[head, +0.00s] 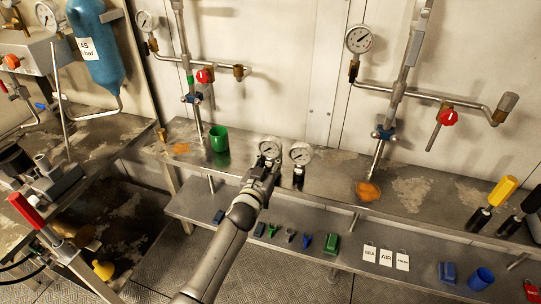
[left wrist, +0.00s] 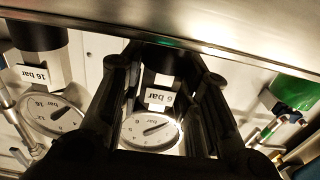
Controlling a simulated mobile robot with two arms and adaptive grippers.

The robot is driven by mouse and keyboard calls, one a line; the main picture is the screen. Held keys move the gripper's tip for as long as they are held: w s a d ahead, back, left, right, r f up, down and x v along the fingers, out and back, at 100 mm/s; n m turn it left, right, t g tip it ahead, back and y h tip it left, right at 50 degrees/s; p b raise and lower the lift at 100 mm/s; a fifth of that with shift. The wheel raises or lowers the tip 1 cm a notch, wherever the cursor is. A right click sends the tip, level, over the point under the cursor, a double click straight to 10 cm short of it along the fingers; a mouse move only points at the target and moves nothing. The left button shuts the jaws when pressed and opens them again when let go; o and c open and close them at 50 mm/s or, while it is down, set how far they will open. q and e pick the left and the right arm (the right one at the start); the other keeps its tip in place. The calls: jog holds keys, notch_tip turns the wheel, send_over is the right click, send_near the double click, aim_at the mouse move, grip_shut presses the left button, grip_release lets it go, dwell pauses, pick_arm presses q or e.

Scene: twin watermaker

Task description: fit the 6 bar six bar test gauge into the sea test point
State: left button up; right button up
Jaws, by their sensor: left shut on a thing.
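The 6 bar test gauge (head: 269,148) has a round white dial and a black body. In the left wrist view its "6 bar" label and dial (left wrist: 150,131) show between my fingers. Whether the gauge touches the bench is hidden. Two pipe branches with red valves end in open-looking fittings, one at the left (head: 239,71) and one at the right (head: 507,104). I cannot read which is the sea test point. My right gripper is not in view.
The 16 bar gauge (head: 300,155) stands close to the right of the held gauge. A green cup (head: 219,139) stands to the left. The lower shelf (head: 345,238) carries small coloured parts and white tags (head: 386,257). Yellow and black-handled tools (head: 497,197) stand at the right.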

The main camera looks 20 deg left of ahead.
aim_at(269, 154)
pick_arm(q)
jog(key=shift+w+r, duration=0.1)
jog(key=shift+r, duration=0.5)
jog(key=shift+w+r, duration=0.2)
jog(key=shift+r, duration=1.05)
jog(key=s+r, duration=0.1)
jog(key=s+r+p, duration=0.1)
jog(key=s+r, duration=0.3)
jog(key=shift+a+r+p, duration=0.1)
jog(key=shift+a+p, duration=0.2)
jog(key=shift+a, duration=0.1)
grip_shut()
jog(key=s+a+r, duration=0.1)
jog(key=s+r, duration=0.3)
jog(key=s, duration=0.5)
jog(key=shift+s+a+r, duration=0.15)
jog(key=shift+s+a, duration=0.05)
jog(key=shift+a, duration=0.15)
